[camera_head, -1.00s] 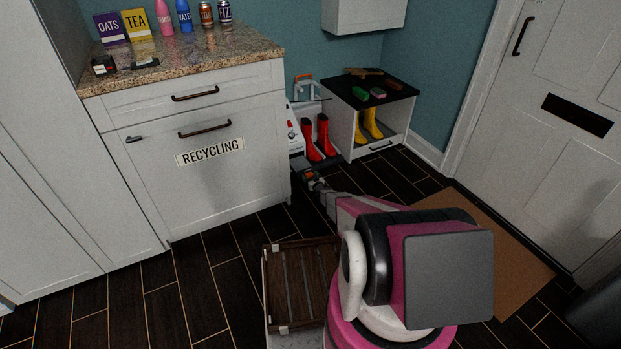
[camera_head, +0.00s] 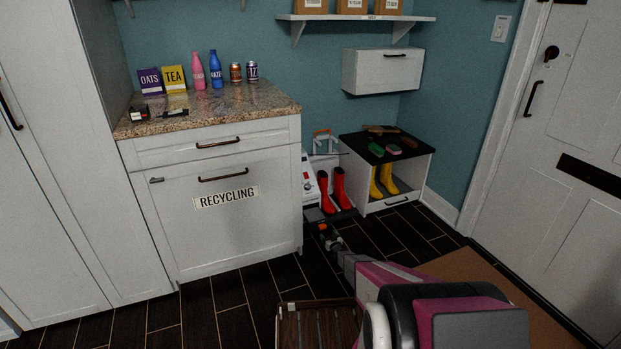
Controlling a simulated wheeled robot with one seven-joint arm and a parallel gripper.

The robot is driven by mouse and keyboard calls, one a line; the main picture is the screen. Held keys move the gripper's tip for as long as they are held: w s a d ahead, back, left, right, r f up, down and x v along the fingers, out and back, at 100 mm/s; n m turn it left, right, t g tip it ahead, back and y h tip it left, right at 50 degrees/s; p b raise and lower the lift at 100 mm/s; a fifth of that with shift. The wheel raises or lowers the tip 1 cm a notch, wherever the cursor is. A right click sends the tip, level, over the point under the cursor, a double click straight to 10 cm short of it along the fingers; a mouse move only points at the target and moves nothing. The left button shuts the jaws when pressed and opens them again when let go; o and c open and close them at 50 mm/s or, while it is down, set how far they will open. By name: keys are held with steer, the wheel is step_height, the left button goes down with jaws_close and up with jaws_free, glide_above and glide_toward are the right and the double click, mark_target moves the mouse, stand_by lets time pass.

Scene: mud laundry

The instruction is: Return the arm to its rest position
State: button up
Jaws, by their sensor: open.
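My arm (camera_head: 375,275) reaches forward from the lower right, low over the dark floor. My gripper (camera_head: 318,226) is at its far end, in front of the red boots and right of the recycling cabinet. It is small and dark here. The jaws are open, and I see nothing held between them, though fine detail is hard to make out.
The recycling cabinet (camera_head: 222,228) stands left of my gripper. Red boots (camera_head: 332,190) and a black-topped shoe bench (camera_head: 400,150) are behind it. A slatted wooden tray (camera_head: 318,325) is left of my arm. A brown mat (camera_head: 480,270) and white door (camera_head: 560,170) are right.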

steer(key=s+d+r+m+g+h, duration=0.1)
steer(key=s+r+g+h, duration=0.1)
steer(key=s+r, duration=0.35)
steer(key=s+d+r+m+g+h, duration=0.1)
steer(key=s+r+g+h, duration=0.15)
steer(key=r, duration=0.65)
steer(key=s+d+r+m+g+h, duration=0.15)
steer(key=s+r, duration=0.25)
steer(key=r, duration=0.4)
steer(key=s+a+r+g, duration=0.1)
steer(key=s+r+g, duration=0.2)
steer(key=s+r, duration=0.4)
steer(key=s+a+r+g, duration=0.2)
steer(key=s+r, duration=0.6)
steer(key=s, duration=1)
steer(key=s+a+r+g, duration=0.2)
steer(key=s+r+g, duration=0.4)
steer(key=s, duration=0.6)
steer(key=shift+s+r, duration=0.35)
steer(key=shift+r, duration=0.4)
